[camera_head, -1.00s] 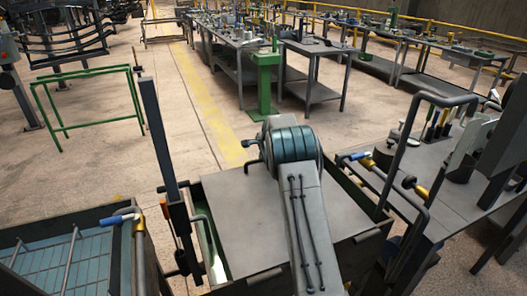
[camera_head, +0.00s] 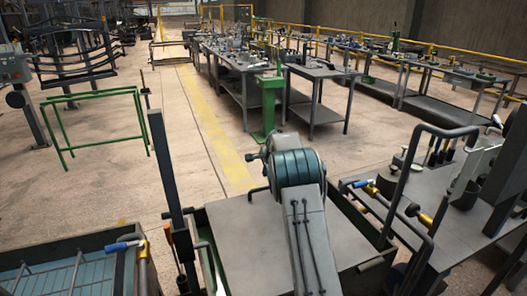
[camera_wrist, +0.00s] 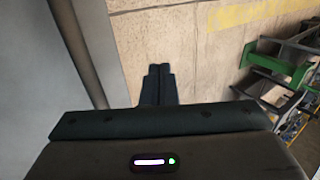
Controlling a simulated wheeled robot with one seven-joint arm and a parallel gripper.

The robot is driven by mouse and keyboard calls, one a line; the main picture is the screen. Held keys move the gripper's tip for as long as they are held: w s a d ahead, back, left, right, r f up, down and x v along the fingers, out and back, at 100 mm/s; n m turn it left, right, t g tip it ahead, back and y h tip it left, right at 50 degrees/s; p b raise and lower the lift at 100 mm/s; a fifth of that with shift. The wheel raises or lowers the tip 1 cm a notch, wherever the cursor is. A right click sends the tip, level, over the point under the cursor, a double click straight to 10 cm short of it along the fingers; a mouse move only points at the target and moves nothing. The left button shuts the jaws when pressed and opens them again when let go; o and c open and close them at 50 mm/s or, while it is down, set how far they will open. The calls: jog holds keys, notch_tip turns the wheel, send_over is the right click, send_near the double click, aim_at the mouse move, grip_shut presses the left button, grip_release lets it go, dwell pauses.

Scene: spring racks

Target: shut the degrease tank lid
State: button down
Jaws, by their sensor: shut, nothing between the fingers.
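A dark tank (camera_head: 205,262) stands at the bottom centre of the head view, a broad flat grey lid (camera_head: 247,240) across its top. A narrow gap with a green strip shows along its left side. My arm covers the lid's right part, so I cannot tell whether it is fully down. No label shows which tank is the degrease tank. In the wrist view my gripper (camera_wrist: 160,70) is shut and empty, its fingers together above bare floor. A grey panel stands close on its left. In the head view my arm hides the gripper.
An open tank (camera_head: 60,240) with bluish contents and a grid is at lower left, a blue-handled lever (camera_head: 122,246) beside it. A dark post (camera_head: 165,165) rises at the lid's left. A cluttered bench (camera_head: 460,180) is at right. Open floor (camera_head: 110,190) lies beyond.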

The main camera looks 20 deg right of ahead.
jog(key=w+r, duration=0.3)
jog(key=r, duration=0.4)
jog(key=s+a+r+n, duration=0.3)
jog(key=s+r, duration=0.1)
jog(key=s, duration=0.4)
jog(key=s+a+r+n+g, duration=0.15)
jog(key=s+r, duration=0.25)
jog(key=s, duration=0.5)
jog(key=s+a+r+n, duration=0.3)
jog(key=s+r+n, duration=0.15)
jog(key=s, duration=0.35)
jog(key=s+a+f+n, duration=0.1)
jog(key=s+f+n, duration=0.1)
jog(key=s, duration=0.8)
jog(key=s+a+f+n+g, duration=0.1)
jog(key=s+a+f+n, duration=0.1)
jog(key=s, duration=0.7)
jog(key=s+a+f+n, duration=0.2)
jog(key=s+f+n, duration=0.2)
jog(key=s, duration=0.6)
jog(key=shift+s+a, duration=0.15)
jog(key=shift+s, duration=0.2)
jog(key=shift+g, duration=0.25)
